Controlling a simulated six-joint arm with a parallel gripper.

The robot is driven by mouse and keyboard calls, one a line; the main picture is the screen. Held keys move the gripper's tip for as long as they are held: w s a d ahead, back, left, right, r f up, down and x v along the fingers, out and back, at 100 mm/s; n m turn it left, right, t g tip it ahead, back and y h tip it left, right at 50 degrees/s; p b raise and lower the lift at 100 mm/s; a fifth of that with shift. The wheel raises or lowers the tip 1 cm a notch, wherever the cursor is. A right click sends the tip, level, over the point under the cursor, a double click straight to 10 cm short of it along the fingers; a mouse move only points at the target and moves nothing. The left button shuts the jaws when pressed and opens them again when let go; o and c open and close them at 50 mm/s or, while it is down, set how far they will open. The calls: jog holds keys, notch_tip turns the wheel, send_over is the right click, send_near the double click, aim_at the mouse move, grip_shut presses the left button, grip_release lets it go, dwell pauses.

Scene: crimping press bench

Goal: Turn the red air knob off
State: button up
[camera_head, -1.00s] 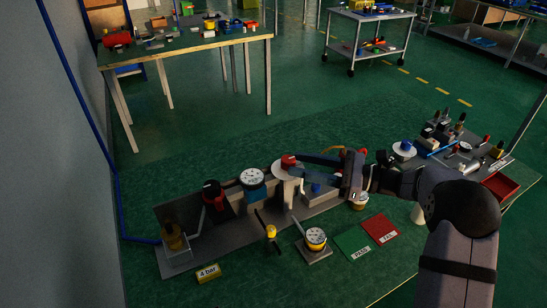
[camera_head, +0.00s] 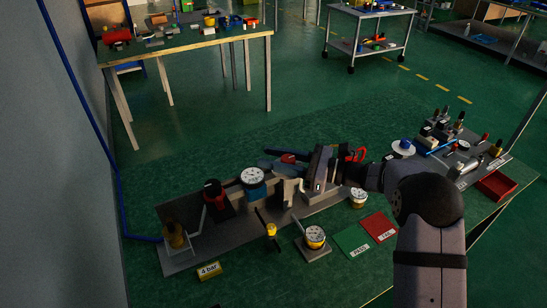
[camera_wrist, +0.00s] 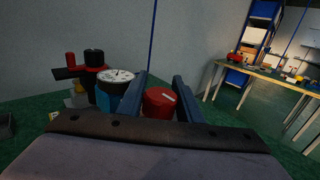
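The red knob (camera_wrist: 160,101) has a pale mark on its top and sits between the two blue fingers of my gripper (camera_wrist: 162,92) in the wrist view. The fingers are spread, one on each side of it; I cannot tell if they touch it. In the head view the red knob (camera_head: 288,158) is partly hidden by my gripper (camera_head: 283,160), which reaches in from the right. A round white-faced gauge (camera_head: 252,176) on a blue body stands left of the knob, and shows in the wrist view (camera_wrist: 116,76).
A black-and-red valve (camera_head: 213,192) and a brass fitting (camera_head: 175,237) stand further left on the grey base. A red tray (camera_head: 495,186) is at right.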

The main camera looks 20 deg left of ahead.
jog(key=c, duration=0.5)
jog(key=shift+o, duration=0.2)
